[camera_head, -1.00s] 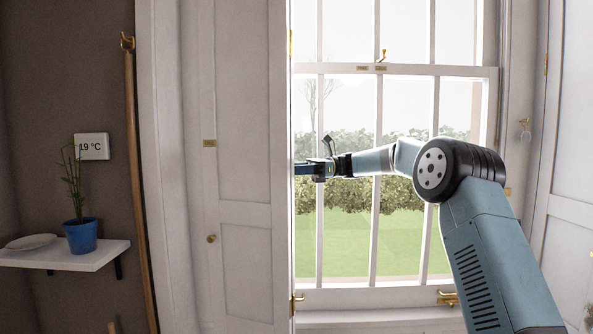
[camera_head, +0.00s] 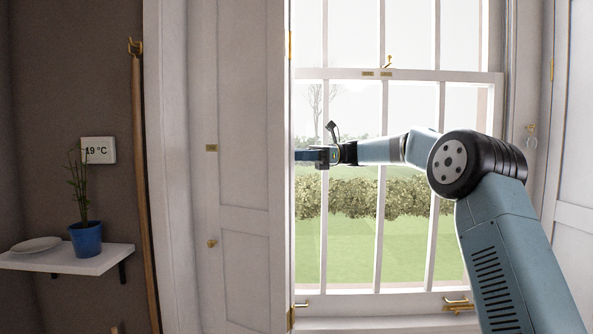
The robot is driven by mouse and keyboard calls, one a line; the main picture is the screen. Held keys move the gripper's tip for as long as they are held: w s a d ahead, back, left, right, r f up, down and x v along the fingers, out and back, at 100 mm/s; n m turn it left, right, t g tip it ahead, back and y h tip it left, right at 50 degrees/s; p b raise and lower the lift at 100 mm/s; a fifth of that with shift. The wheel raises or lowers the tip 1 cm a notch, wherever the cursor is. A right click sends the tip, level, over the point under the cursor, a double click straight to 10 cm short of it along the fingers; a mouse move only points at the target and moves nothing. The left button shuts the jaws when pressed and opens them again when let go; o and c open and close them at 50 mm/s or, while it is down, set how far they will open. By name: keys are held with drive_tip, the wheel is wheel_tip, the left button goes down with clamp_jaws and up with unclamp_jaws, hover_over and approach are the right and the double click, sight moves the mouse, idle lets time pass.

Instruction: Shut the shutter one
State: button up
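A tall white panelled shutter (camera_head: 243,130) stands left of the sash window, with a small brass knob (camera_head: 212,244) and a brass plate on its face. Brass hinges show along its right edge. My gripper (camera_head: 308,155) is at that right edge, in front of the window, pointing left. Its fingertips meet or pass behind the shutter edge, so I cannot tell whether they touch it or how far apart they are. A second white panelled shutter (camera_head: 575,150) stands at the far right, partly cut off by the frame.
The sash window (camera_head: 395,75) fills the middle, with brass fittings and a garden beyond. At left, a white shelf (camera_head: 75,262) holds a blue plant pot (camera_head: 86,240) and a plate (camera_head: 36,244).

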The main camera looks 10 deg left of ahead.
drive_tip(key=s+d+r, duration=0.4)
drive_tip(key=s+r, duration=0.3)
drive_tip(key=s, duration=0.3)
drive_tip(key=shift+s+d, duration=0.35)
drive_tip(key=shift+c, duration=0.3)
